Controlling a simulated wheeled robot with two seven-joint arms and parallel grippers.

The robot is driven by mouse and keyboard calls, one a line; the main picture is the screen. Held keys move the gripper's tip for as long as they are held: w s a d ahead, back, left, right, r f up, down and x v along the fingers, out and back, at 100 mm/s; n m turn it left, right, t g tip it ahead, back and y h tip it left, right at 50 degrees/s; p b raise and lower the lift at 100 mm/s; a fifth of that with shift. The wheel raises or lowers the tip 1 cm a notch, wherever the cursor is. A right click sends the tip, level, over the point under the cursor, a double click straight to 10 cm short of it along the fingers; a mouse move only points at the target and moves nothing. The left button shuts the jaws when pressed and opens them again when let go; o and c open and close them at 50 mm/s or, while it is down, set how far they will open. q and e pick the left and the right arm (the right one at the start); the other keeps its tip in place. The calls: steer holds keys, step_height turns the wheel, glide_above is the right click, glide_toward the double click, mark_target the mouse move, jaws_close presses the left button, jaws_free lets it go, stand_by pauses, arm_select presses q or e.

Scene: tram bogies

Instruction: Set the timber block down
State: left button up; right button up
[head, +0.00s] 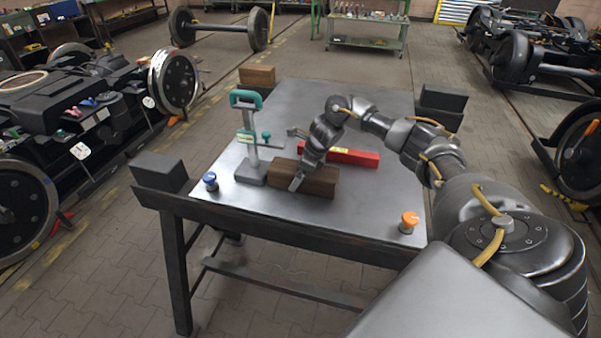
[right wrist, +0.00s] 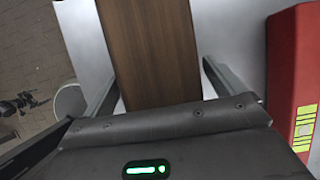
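The brown timber block (head: 318,181) is at the front middle of the grey steel table, low over or on its top; I cannot tell whether it touches. My right gripper (head: 297,180) points down at the block from above. In the right wrist view the timber block (right wrist: 155,50) runs between the two fingers, whose tips lie close against its long sides. The right gripper looks shut on it. My left gripper is in neither view.
A green-topped stand (head: 247,140) is just left of the block, and a red box (head: 350,157) lies just behind it. A blue knob (head: 210,181) and an orange knob (head: 408,222) are near the front corners. The tabletop (head: 350,215) between the block and the orange knob is clear.

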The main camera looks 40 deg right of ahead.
steer(key=shift+r, duration=0.1)
steer(key=shift+r, duration=0.2)
steer(key=v, duration=1)
steer(key=shift+r, duration=0.35)
steer(key=shift+s+d+r, duration=0.2)
steer(key=shift+s+r, duration=0.15)
steer(key=shift+r, duration=0.15)
